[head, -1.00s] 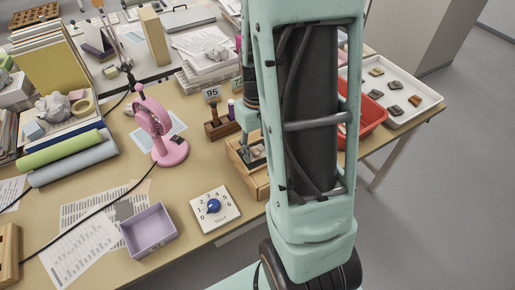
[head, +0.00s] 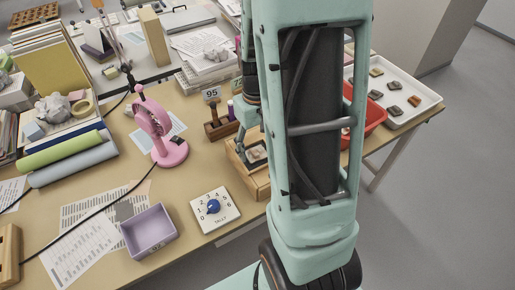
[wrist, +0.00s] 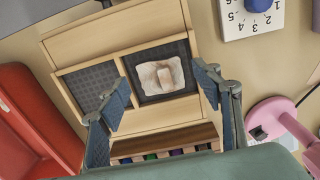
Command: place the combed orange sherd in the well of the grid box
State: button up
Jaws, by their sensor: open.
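The wooden grid box (wrist: 118,28) fills the middle of the wrist view, with two dark, grid-lined compartments side by side. Combing on the sherd is too small to make out. My gripper (wrist: 160,96) is open, its blue-padded fingers apart on either side of the well, with nothing between the pads. In the head view the box (head: 262,186) is partly hidden behind my arm.
A red tray (wrist: 35,120) stands left of the box in the wrist view. A pink stand (head: 167,140) and a numbered dial (head: 214,208) are near it. A white tray (head: 425,94) with several sherds is at the far right. A lilac bin (head: 149,231) stands at the front.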

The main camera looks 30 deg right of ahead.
aim_at(257, 152)
notch_tip(257, 152, up, 11)
jog(key=p, duration=0.1)
jog(key=shift+f, duration=0.2)
